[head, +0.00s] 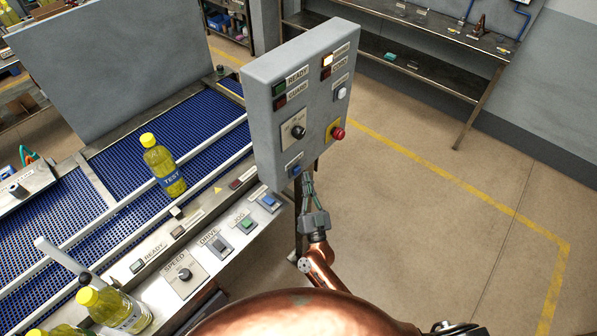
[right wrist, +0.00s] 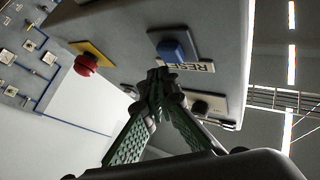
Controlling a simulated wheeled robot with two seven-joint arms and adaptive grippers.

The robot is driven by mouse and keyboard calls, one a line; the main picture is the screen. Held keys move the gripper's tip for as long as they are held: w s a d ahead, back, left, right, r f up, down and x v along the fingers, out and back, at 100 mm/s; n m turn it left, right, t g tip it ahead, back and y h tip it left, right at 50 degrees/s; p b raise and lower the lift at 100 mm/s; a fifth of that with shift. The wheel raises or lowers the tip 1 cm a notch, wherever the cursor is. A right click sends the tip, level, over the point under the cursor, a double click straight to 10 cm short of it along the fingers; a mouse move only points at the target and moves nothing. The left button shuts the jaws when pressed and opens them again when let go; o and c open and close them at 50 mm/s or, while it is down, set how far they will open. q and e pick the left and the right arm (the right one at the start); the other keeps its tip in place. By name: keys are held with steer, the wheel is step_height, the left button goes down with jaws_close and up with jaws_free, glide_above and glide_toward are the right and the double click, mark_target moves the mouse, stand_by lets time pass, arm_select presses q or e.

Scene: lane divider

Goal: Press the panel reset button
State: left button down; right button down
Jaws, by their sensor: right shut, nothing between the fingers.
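The grey control panel (head: 262,85) stands on a post to the right of the conveyor. Its blue reset button (head: 296,170) is at the lower left of the panel face. In the right wrist view the blue button (right wrist: 172,50) sits on a dark plate beside a label reading RESET (right wrist: 190,67). My right gripper (head: 307,177) is shut and empty, with its fingertips close to the button. In the right wrist view the fingertips (right wrist: 157,75) are just below the button; I cannot tell whether they touch the panel. My left gripper is not in view.
Open floor (head: 430,220) lies to the right.

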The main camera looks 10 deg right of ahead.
steer(key=shift+w+a, duration=0.1)
steer(key=shift+w, duration=0.05)
stand_by(0.7)
steer(key=shift+w+a, duration=0.15)
steer(key=shift+w+a, duration=0.3)
steer(key=shift+w, duration=0.1)
stand_by(0.9)
stand_by(0.4)
steer(key=shift+s+d+p, duration=0.4)
steer(key=shift+s+d, duration=0.15)
steer(key=shift+s, duration=0.2)
steer(key=s+d+p, duration=0.1)
steer(key=s, duration=0.1)
steer(key=s+d, duration=0.2)
steer(key=shift+p, duration=0.35)
